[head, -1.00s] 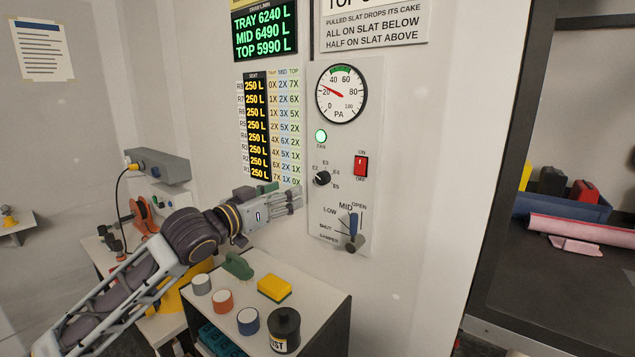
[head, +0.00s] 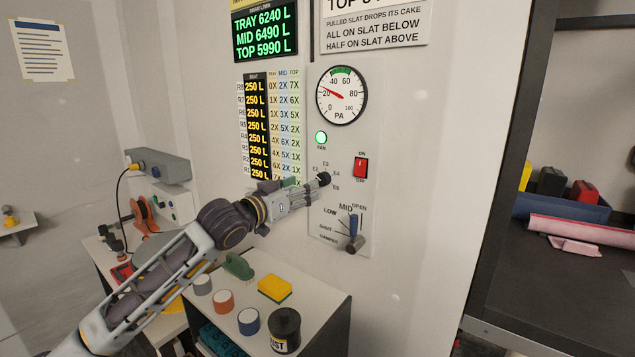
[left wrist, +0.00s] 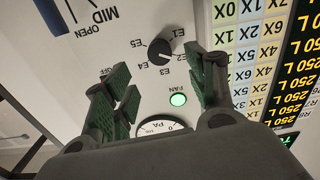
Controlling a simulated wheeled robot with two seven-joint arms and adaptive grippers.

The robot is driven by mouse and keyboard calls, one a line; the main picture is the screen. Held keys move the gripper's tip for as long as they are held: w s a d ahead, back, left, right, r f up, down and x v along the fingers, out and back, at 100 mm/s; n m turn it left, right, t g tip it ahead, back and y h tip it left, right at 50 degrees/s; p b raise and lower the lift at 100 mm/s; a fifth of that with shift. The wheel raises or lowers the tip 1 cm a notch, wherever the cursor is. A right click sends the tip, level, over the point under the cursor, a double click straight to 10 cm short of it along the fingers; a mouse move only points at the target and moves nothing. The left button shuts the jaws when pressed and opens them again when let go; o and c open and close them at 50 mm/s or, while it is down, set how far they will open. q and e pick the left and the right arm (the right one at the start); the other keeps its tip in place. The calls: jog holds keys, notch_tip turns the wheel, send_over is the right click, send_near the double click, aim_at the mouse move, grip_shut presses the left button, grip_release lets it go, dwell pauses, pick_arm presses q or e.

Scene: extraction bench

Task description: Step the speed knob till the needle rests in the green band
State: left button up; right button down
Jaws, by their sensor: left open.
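The black speed knob (head: 324,178) sits on the white wall panel, ringed by marks E1 to E5. In the left wrist view the knob (left wrist: 160,52) shows whole, its white pointer line seeming to aim near E2. My left gripper (left wrist: 168,78) is open, with green-padded fingers to either side of the knob in that view; contact is not clear. In the head view my left gripper (head: 312,187) reaches the knob from the left and hides part of its dial. The round PA gauge (head: 341,95) has its red needle near 20, left of the green band (head: 341,71) at the top.
A lit green fan lamp (head: 321,137) is above the knob. A red on/off switch (head: 361,168) lies close to its right, and the damper lever (head: 353,228) below. A bench top (head: 312,291) below holds jars, a sponge and a black pot.

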aim_at(320, 180)
pick_arm(q)
jog(key=shift+p+x, duration=0.3)
jog(key=shift+x, duration=3.4)
jog(key=shift+d, duration=0.1)
pick_arm(e)
jog(key=shift+s+a+r, duration=0.45)
jog(key=shift+s+a, duration=0.05)
jog(key=shift+a, duration=0.15)
jog(key=shift+w, duration=0.15)
pick_arm(q)
jog(key=c, duration=1)
jog(key=shift+c, duration=0.2)
pick_arm(e)
jog(key=shift+w, duration=0.25)
jog(key=shift+s+d+r, duration=0.1)
